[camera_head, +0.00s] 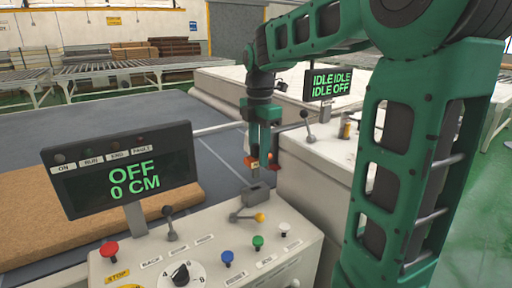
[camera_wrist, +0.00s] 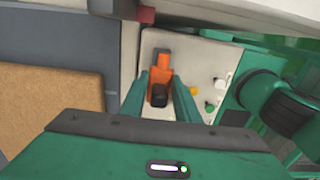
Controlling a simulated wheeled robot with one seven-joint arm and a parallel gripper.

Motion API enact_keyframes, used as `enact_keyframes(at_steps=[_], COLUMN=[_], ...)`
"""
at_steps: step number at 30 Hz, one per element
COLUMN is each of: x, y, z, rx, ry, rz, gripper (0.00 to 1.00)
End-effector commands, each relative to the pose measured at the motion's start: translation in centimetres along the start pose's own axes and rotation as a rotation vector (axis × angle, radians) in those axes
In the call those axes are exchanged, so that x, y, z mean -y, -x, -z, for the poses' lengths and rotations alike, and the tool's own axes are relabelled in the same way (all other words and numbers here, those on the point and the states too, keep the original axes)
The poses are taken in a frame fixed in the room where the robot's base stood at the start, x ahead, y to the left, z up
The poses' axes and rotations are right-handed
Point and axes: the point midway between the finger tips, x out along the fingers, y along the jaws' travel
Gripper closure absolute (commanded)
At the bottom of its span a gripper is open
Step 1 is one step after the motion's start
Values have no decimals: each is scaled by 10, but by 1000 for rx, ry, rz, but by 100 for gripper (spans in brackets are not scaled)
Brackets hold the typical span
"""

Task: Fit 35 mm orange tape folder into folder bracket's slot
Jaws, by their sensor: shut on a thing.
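My gripper (camera_head: 262,160) points down above the front control console and is shut on the orange tape folder (camera_head: 254,163). In the wrist view the orange folder (camera_wrist: 161,68) shows between my two green fingers (camera_wrist: 163,88), with a dark block at its near end. In the head view a grey block, which looks like the folder bracket (camera_head: 256,192), stands at the console's back edge, just below the folder. The slot is too small to make out. I cannot tell whether the folder touches the bracket. The bracket is not clear in the wrist view.
A display reading OFF, 0 CM (camera_head: 125,172) stands at left. A brown mattress slab (camera_head: 60,215) lies behind it. A white cabinet (camera_head: 310,185) is at right.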

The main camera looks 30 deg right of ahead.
Motion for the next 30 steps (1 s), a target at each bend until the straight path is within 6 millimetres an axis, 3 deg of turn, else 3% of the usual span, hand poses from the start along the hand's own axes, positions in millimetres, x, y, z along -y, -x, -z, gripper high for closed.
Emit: enact_keyframes(at_steps=[12, 30], x=[0, 0], y=[-24, -25], z=[1, 1], rx=[0, 0], ry=[2, 2], rz=[0, 0], gripper=[100, 100])
